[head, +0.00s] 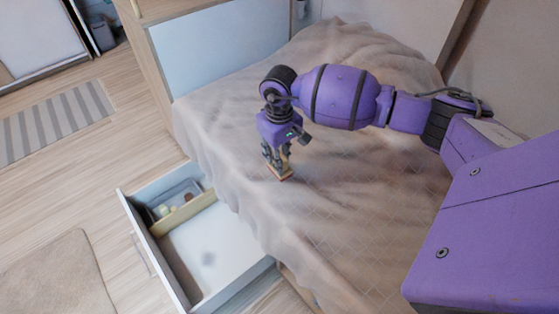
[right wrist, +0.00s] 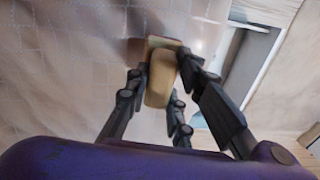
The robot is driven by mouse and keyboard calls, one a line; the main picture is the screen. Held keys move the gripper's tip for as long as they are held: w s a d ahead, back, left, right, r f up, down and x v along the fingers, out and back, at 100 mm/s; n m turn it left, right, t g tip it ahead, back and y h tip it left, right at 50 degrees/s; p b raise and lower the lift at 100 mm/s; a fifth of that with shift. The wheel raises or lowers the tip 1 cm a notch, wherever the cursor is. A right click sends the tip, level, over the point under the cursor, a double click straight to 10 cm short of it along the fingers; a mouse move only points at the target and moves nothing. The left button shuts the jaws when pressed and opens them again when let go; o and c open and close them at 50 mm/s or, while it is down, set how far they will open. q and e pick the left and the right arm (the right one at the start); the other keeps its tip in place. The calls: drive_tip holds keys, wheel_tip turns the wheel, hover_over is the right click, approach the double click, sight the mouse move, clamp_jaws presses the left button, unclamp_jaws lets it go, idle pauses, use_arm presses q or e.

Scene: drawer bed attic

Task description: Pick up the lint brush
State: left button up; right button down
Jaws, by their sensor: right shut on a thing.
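The lint brush (head: 284,175) is a small tan wooden piece at the bed's edge in the head view. In the right wrist view the lint brush (right wrist: 161,77) shows as a tan block between the fingers, with a wider part behind it. My right gripper (head: 278,162) points down over it and is shut on it. The fingers also show in the right wrist view (right wrist: 160,88), one on each side of the brush. I cannot tell whether the brush still touches the blanket. My left gripper is not in view.
The bed's beige quilted blanket (head: 350,200) is rumpled and otherwise clear. An open white drawer (head: 205,255) juts out below the bed, with a divider and a tray (head: 170,202) of small items. A striped rug (head: 55,120) and another rug (head: 55,275) lie on the wood floor.

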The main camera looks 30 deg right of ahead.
drive_tip(key=s+a+r, duration=0.1)
drive_tip(key=a+r, duration=1)
drive_tip(key=a, duration=0.3)
drive_tip(key=shift+r, duration=0.2)
